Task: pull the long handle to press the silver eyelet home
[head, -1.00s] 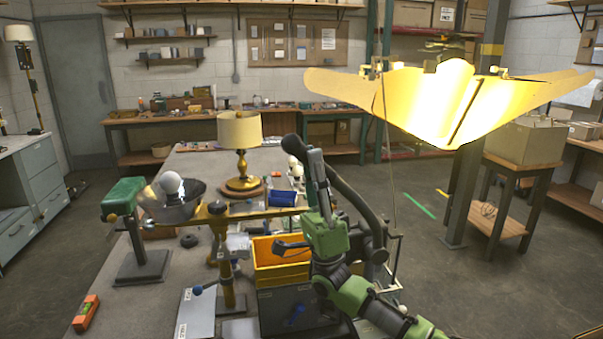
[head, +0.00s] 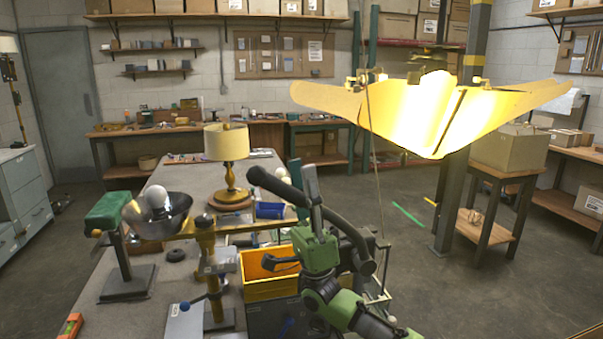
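A long black handle (head: 272,188) with a thick rounded end slants from the upper left down to the right. The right gripper's two dark fingers are spread wide, one pointing up and one pointing left over a yellow bin. I cannot tell whether a finger touches the handle. I cannot make out the silver eyelet; the area under the handle is hidden by my arm. My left gripper is not in view.
The yellow bin (head: 258,290) stands at the table's front right. A bright yellow shade (head: 420,112) hangs at right.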

